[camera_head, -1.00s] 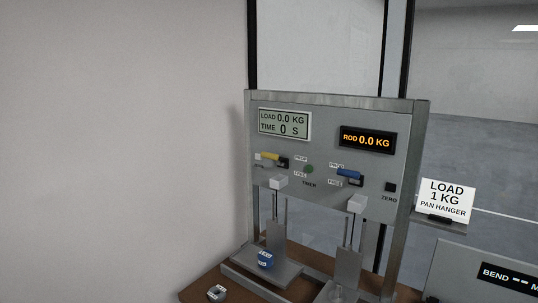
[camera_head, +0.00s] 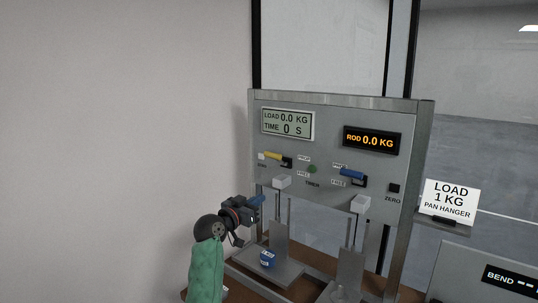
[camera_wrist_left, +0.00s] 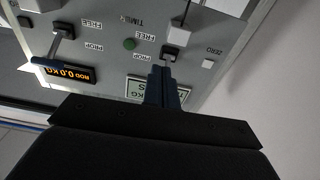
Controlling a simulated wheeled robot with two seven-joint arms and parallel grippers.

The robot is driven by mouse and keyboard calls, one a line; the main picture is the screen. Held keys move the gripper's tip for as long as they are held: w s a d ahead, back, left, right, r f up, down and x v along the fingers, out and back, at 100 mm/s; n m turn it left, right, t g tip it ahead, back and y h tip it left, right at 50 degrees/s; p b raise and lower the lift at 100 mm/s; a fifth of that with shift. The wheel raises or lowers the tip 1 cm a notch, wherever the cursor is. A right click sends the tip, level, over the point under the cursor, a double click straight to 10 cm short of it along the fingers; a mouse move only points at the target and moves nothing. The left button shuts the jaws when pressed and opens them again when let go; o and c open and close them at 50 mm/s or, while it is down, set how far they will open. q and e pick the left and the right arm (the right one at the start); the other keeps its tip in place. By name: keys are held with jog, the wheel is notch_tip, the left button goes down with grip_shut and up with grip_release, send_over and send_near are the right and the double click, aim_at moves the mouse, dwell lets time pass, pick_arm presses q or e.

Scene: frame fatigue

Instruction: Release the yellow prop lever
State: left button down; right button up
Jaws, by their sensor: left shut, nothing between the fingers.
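The yellow prop lever (camera_head: 273,156) is on the left half of the grey machine panel, under the load and time display, level with its PROP label (camera_head: 303,157). The FREE label (camera_head: 303,174) is below that. My left gripper (camera_head: 259,199) is shut and empty, below and left of the lever in the head view, apart from it in the picture. In the left wrist view, the blue fingertips (camera_wrist_left: 163,84) overlap the end of the lever's grey shaft (camera_wrist_left: 169,55). They hide the yellow handle there, and I cannot tell whether they touch it. My right gripper is out of view.
A blue lever (camera_head: 351,174) sits further right on the panel. A green timer button (camera_head: 312,169) lies between the levers. White blocks (camera_head: 282,181) stick out below. A blue weight (camera_head: 267,259) rests on the left plate. Plain wall fills the left.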

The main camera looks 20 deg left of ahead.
pick_arm(q)
jog(key=w+a+r+t, duration=0.2)
jog(key=a+r, duration=0.1)
jog(key=r, duration=1)
jog(key=shift+t+h, duration=0.3)
jog(key=shift+t, duration=0.1)
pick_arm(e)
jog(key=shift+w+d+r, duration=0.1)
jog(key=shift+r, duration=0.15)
pick_arm(q)
jog(key=shift+r, duration=0.15)
